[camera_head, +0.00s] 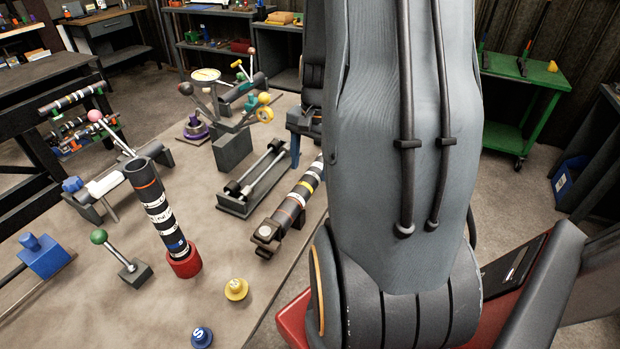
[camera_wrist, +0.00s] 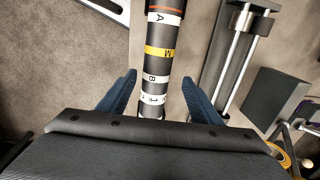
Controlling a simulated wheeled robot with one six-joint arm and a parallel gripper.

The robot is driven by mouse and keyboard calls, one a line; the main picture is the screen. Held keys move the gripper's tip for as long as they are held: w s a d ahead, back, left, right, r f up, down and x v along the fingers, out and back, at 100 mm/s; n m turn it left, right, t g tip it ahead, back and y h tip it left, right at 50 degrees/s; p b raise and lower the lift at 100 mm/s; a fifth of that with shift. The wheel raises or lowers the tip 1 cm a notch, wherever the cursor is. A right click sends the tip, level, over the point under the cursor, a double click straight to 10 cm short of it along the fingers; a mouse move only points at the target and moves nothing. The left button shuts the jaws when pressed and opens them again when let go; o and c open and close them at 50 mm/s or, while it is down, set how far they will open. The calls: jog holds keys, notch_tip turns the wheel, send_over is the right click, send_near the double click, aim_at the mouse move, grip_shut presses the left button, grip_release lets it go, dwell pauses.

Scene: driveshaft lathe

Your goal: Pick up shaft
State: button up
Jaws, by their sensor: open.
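A dark shaft (camera_head: 303,192) with white, yellow and orange bands lies on the grey surface left of my arm in the head view. Its near end meets a dark block (camera_head: 267,233). In the wrist view the shaft (camera_wrist: 161,66) runs down the picture between my fingers, with letters on its bands. My gripper (camera_wrist: 159,77) is open, one blue finger on each side of the shaft with gaps showing. Its blue fingers show partly in the head view (camera_head: 296,150), with the arm hiding the rest. A second banded shaft (camera_head: 160,212) stands tilted in a red cup (camera_head: 185,264).
A twin-rod fixture (camera_head: 252,180) lies close beside the shaft and shows at right in the wrist view (camera_wrist: 236,60). A grey block (camera_head: 232,149) stands behind it. Yellow (camera_head: 236,289) and blue (camera_head: 202,337) knobs sit in front. A green cart (camera_head: 520,80) stands back right.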

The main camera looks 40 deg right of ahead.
aim_at(312, 173)
jog(key=shift+d+f+p, duration=0.15)
jog(key=shift+f+p, duration=0.65)
jog(key=shift+f, duration=1.6)
jog(key=shift+c, duration=0.3)
grip_shut()
